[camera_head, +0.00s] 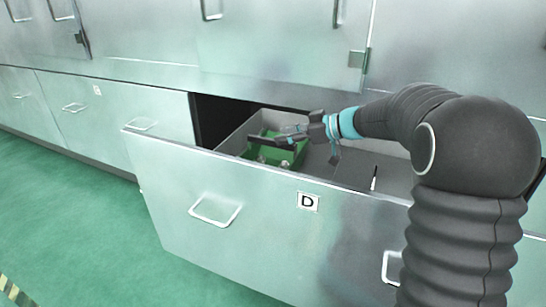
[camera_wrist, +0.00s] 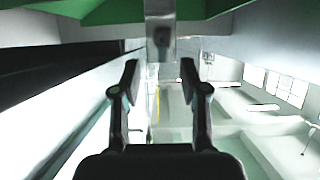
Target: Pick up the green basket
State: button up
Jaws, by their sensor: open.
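The green basket (camera_head: 287,157) sits inside the open drawer marked D, toward its left part; my gripper hides some of it. Small light-coloured pieces show in or on it, too small to make out. My gripper (camera_head: 266,140) reaches in from the right and is over the basket in the head view. In the wrist view my gripper (camera_wrist: 160,68) has its two fingers apart with nothing held between them. A green surface (camera_wrist: 108,11), apparently the basket, crosses the top of that view, with a grey metal piece (camera_wrist: 160,28) just beyond the fingertips.
The open drawer (camera_head: 235,200) has a high front panel with handles and a D label (camera_head: 308,201). A grey divider (camera_head: 355,172) stands inside it, right of the basket. Closed cabinets (camera_head: 270,45) rise behind. The green floor (camera_head: 70,220) at left is clear.

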aim_at(271, 139)
jog(key=shift+f+p+x, duration=0.1)
jog(key=shift+p+x, duration=0.2)
jog(key=shift+x, duration=1)
jog(key=shift+f+p+x, duration=0.15)
jog(key=shift+p+x, duration=0.15)
jog(key=shift+x, duration=1)
jog(key=shift+s, duration=0.1)
grip_shut()
